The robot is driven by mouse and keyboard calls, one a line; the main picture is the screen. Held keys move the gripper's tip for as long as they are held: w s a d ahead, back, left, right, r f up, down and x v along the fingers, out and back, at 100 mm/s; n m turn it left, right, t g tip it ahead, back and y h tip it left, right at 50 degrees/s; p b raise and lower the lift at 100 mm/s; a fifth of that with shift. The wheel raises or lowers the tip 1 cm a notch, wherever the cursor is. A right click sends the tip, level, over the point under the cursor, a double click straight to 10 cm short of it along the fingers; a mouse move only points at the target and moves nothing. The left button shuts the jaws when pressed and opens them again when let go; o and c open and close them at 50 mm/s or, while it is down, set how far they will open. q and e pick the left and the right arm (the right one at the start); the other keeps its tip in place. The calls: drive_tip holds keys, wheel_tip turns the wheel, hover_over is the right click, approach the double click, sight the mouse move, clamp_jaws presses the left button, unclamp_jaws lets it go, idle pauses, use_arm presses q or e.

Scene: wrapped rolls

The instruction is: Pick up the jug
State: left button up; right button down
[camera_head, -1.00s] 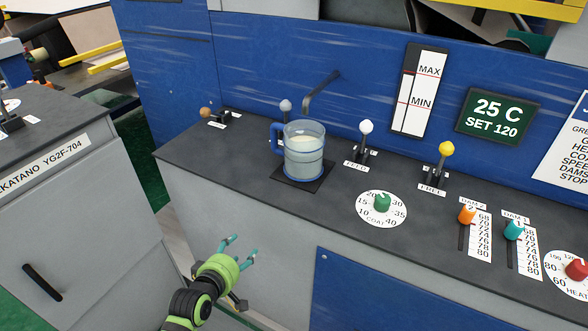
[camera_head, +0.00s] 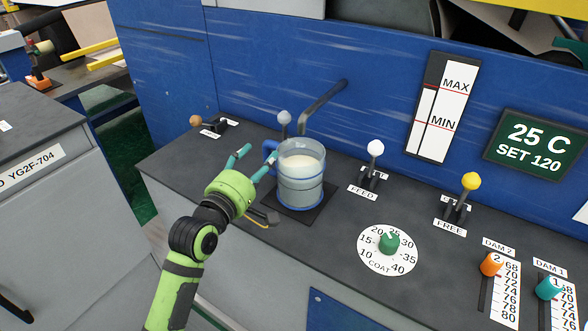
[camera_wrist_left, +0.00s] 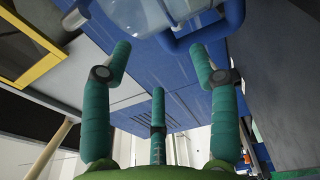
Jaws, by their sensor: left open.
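The jug (camera_head: 300,180) is clear with blue bands and a blue handle on its left side, and holds a pale liquid. It stands upright on a dark square pad (camera_head: 312,212) on the counter, under a bent grey spout. My left gripper (camera_head: 254,160) is open at the jug's left, close to the handle, with its green fingers spread. In the left wrist view the jug (camera_wrist_left: 140,14) and its blue handle (camera_wrist_left: 205,30) show at the top, beyond the open fingers (camera_wrist_left: 160,75). I cannot tell whether a finger touches the jug. My right gripper is not in view.
The bent spout (camera_head: 322,105) and a grey-knobbed lever (camera_head: 284,118) stand behind the jug. The white-knobbed FEED lever (camera_head: 375,150) is to its right, and the green COAT dial (camera_head: 389,243) is in front right. The counter's left end has a brown-knobbed lever (camera_head: 196,120).

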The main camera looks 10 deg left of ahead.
sight(273, 144)
use_arm(q)
drive_tip(key=shift+w+d, duration=0.2)
drive_tip(key=shift+w, duration=0.5)
drive_tip(key=shift+w+d, duration=0.1)
drive_tip(key=shift+w, duration=0.3)
drive_tip(key=shift+w+f, duration=0.1)
drive_tip(key=shift+w, duration=0.15)
drive_tip(key=x, duration=0.4)
drive_tip(key=shift+w+p, duration=0.15)
drive_tip(key=shift+p, duration=0.15)
drive_tip(key=shift+w+d, duration=0.15)
drive_tip(key=shift+w, duration=0.3)
drive_tip(key=shift+s, duration=0.1)
clamp_jaws()
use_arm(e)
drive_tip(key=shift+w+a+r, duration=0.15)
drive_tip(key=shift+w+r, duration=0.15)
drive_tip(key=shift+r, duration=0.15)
